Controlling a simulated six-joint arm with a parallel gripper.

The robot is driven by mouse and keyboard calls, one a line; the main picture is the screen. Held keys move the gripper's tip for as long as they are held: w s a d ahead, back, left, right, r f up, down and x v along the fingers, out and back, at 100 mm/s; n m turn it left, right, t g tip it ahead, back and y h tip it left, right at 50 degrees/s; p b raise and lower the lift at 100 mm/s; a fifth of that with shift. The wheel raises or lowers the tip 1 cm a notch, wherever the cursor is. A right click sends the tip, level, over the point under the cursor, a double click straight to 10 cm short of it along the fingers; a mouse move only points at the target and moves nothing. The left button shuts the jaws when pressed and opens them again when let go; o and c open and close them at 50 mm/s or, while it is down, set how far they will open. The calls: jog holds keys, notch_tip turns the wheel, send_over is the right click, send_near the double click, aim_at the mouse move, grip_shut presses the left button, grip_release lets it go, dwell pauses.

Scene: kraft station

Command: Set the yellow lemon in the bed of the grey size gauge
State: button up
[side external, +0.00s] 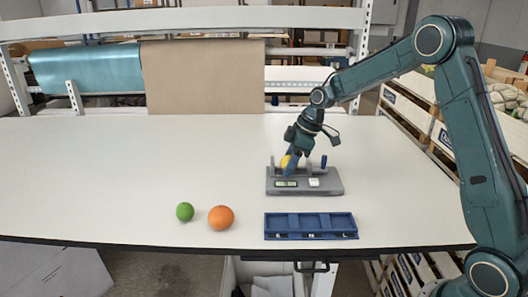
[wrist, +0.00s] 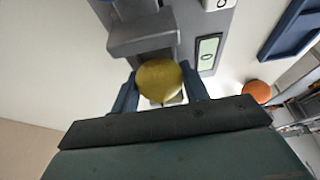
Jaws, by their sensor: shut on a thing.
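The yellow lemon (wrist: 160,80) is between the two fingers of my gripper (wrist: 158,92) in the wrist view. My gripper is shut on it. In the side view the lemon (side external: 285,162) shows at the left part of the grey size gauge (side external: 330,188), with my gripper (side external: 289,165) over it. In the wrist view the lemon is close to a grey block of the gauge (wrist: 143,36). I cannot tell whether the lemon touches the bed, as the fingers hide its underside.
A green lime (side external: 185,212) and an orange (side external: 221,218) lie on the white table at the front. A blue sectioned tray (side external: 310,236) stands in front of the gauge. The left and middle of the table (side external: 130,170) are clear. Brown paper (side external: 203,78) hangs at the back.

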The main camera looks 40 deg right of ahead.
jog(key=shift+f, duration=0.1)
jog(key=o, duration=1.1)
jog(key=shift+c, duration=0.2)
jog(key=shift+r, duration=4)
jog(key=shift+r, duration=0.1)
